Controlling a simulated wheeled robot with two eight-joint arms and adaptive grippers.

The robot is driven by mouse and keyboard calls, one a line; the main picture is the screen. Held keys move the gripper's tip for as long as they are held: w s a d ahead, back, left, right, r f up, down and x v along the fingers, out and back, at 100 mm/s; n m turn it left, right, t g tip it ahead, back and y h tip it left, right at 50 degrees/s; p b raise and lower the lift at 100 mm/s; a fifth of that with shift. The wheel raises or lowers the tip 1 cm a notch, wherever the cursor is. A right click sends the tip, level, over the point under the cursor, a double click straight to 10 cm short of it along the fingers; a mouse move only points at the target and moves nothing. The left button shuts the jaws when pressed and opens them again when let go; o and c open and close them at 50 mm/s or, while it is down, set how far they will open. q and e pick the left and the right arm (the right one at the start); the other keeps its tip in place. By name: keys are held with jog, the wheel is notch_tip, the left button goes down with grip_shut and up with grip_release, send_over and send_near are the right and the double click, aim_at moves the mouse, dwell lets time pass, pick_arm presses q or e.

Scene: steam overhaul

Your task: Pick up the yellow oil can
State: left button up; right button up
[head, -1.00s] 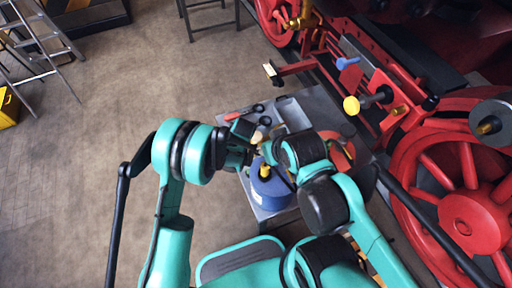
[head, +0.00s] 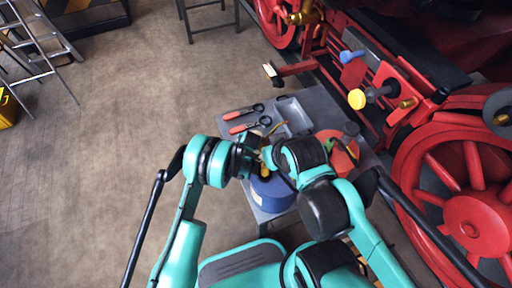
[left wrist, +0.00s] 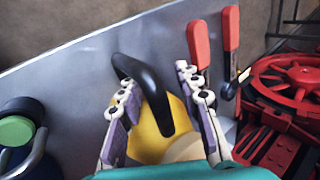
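The yellow oil can (left wrist: 148,130) with its black curved handle (left wrist: 145,90) stands in the left wrist view on a grey metal tabletop. My left gripper (left wrist: 160,112) is open, with one finger on each side of the can. I cannot tell whether either finger touches it. In the head view my left gripper (head: 254,160) is over the table, and the can is mostly hidden among the hands. My right arm reaches in from the right to the same spot. Its fingers are hidden, so their state does not show.
Red-handled pliers (head: 244,127) and a grey tray (head: 292,115) lie behind the hands on the table. A blue container (head: 272,193) is close in front. A red round dish (head: 340,150) is to the right. The red locomotive wheel (head: 465,205) borders the right side.

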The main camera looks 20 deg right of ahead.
pick_arm(q)
jog(key=shift+r, duration=0.1)
grip_shut()
